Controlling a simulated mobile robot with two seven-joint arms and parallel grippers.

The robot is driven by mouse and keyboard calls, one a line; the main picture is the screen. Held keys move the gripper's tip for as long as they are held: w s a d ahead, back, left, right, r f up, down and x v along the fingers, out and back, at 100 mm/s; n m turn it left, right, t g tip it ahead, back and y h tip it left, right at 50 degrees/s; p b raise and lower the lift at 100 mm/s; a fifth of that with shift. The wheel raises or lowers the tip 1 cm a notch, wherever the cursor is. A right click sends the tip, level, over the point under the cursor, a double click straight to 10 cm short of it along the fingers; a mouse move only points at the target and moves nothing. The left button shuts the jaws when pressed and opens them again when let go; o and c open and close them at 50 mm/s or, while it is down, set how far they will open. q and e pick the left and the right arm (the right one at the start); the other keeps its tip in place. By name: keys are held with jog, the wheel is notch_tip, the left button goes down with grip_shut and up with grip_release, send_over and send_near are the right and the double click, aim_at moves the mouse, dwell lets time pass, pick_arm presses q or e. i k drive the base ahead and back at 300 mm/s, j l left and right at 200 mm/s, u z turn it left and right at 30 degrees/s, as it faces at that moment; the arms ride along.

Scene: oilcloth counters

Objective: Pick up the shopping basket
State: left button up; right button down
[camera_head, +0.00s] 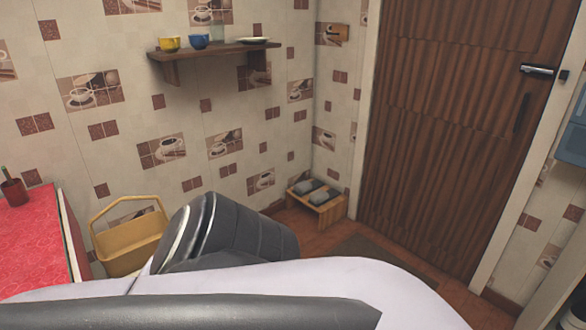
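The shopping basket (133,243) is a yellow, open basket with a raised yellow handle. It stands low at the left, beside the red counter and near the tiled wall. One of my arms fills the bottom of the view, with a dark grey rounded part just right of the basket. This arm hides the basket's lower right side. I cannot see fingertips of either gripper.
A red-topped counter (35,240) with a small red pot (14,190) is at the left. A wooden shelf (214,56) holds cups. A low wooden rack (318,205) with slippers stands by the brown door (455,110). A dark mat (385,258) lies before it.

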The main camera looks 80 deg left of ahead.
aim_at(123, 249)
jog(key=u, duration=3.7)
jog(key=i+l+u, duration=0.15)
jog(key=i+l, duration=0.15)
jog(key=i+l+u, duration=0.15)
jog(key=i+l, duration=0.15)
jog(key=i+l+u, duration=0.1)
jog(key=i+l, duration=0.25)
jog(key=i+l+u, duration=0.15)
jog(key=i+l, duration=0.2)
jog(key=i+l+u, duration=0.15)
jog(key=l, duration=0.3)
jog(key=i+l+u, duration=0.15)
jog(key=i+l, duration=0.2)
jog(key=i+l+u, duration=0.1)
jog(key=i+l, duration=0.15)
jog(key=l, duration=0.35)
